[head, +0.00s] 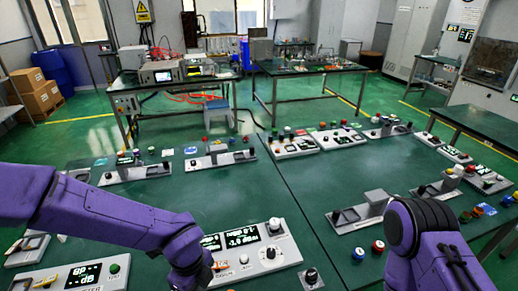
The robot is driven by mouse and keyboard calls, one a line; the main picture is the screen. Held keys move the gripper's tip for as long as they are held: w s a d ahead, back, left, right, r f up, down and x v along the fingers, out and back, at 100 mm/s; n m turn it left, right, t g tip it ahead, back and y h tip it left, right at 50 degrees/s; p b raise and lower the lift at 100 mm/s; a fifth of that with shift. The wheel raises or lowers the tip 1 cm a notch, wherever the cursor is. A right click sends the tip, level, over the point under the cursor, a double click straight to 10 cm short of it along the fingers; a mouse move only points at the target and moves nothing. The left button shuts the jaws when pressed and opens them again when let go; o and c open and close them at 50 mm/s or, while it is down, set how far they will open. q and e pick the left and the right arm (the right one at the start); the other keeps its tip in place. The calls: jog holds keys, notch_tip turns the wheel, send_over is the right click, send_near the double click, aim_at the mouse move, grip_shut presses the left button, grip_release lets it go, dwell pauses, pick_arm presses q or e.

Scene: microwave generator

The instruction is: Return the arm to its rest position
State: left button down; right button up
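My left arm (110,215) is purple and reaches in from the left over the near part of the green table. Its wrist end (188,262) bends down beside a grey instrument panel (283,252) and partly covers it. The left gripper's fingers do not show. My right arm (430,240) is purple with a dark joint and stands at the lower right, over the table's near right part. Its gripper does not show either. I cannot see anything held by either arm.
Another panel (115,276) with a green button lies at the lower left. A small black-knob unit (312,278) and blue and red knobs (358,254) lie between the arms. Several panels line the far side. The table middle (240,195) is clear.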

pick_arm(q)
jog(key=s+a+f+m+y, duration=0.2)
jog(key=a+f+m, duration=0.2)
jog(key=m, duration=0.2)
jog(key=s+a+f+m+y, duration=0.2)
jog(key=s+a+f+m, duration=0.1)
jog(key=a+f+m, duration=0.1)
jog(key=s+a+f+m+t+y, duration=0.1)
jog(key=a+f+m, duration=0.3)
jog(key=m, duration=0.4)
jog(key=shift+s+a+f+y, duration=0.25)
jog(key=shift+s+a+y, duration=0.4)
jog(key=shift+a, duration=0.2)
jog(key=s+a+f+m+t+h+b, duration=0.1)
jog(key=s+f+m, duration=0.35)
jog(key=m, duration=0.75)
jog(key=s+a+f+m+t+h, duration=0.15)
jog(key=s+f+m, duration=0.3)
jog(key=m, duration=0.75)
notch_tip(320, 180, down, 12)
jog(key=b, duration=1.3)
jog(key=shift+s, duration=0.2)
pick_arm(e)
notch_tip(320, 180, down, 14)
jog(key=shift+w+f, duration=0.25)
jog(key=shift+w, duration=0.05)
jog(key=shift+a, duration=0.1)
